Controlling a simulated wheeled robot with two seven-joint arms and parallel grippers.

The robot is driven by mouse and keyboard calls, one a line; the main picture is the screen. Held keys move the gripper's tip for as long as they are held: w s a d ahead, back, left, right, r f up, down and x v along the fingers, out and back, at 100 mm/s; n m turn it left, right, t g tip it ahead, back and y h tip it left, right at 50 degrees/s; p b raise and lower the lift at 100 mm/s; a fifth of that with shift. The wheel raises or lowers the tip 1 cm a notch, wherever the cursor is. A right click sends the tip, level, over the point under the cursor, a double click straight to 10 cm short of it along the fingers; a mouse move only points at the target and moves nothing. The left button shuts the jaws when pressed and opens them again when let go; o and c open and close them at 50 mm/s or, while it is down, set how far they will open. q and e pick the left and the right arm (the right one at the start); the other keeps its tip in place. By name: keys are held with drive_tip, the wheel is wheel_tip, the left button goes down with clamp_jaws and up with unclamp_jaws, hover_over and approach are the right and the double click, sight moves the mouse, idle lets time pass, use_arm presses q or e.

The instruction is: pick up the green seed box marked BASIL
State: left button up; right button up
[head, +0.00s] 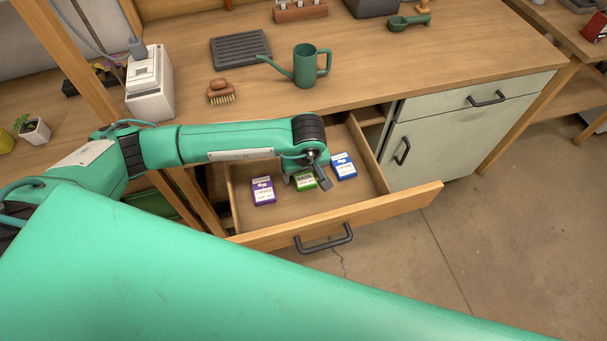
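A green seed box (304,183) with a white label lies in the open wooden drawer (355,200). Its lettering is too small to read. A purple and white box (263,190) lies to its left and a blue and white box (343,165) to its right. My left gripper (322,175) is down in the drawer, right over the green box's right side and close to the blue box. It partly hides the green box. Only one dark finger shows clearly, so its opening and any contact are hidden. My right gripper is out of view.
The drawer front has a dark handle (324,240). Above it, the worktop holds a green watering can (306,68), a brush (221,93) and a dark slatted tray (240,48). A cabinet door (445,138) stands to the right. Part of my green body covers the foreground.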

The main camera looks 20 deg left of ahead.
use_arm(q)
drive_tip(key=c, duration=1)
drive_tip(key=shift+o, duration=0.2)
drive_tip(key=shift+r, duration=0.1)
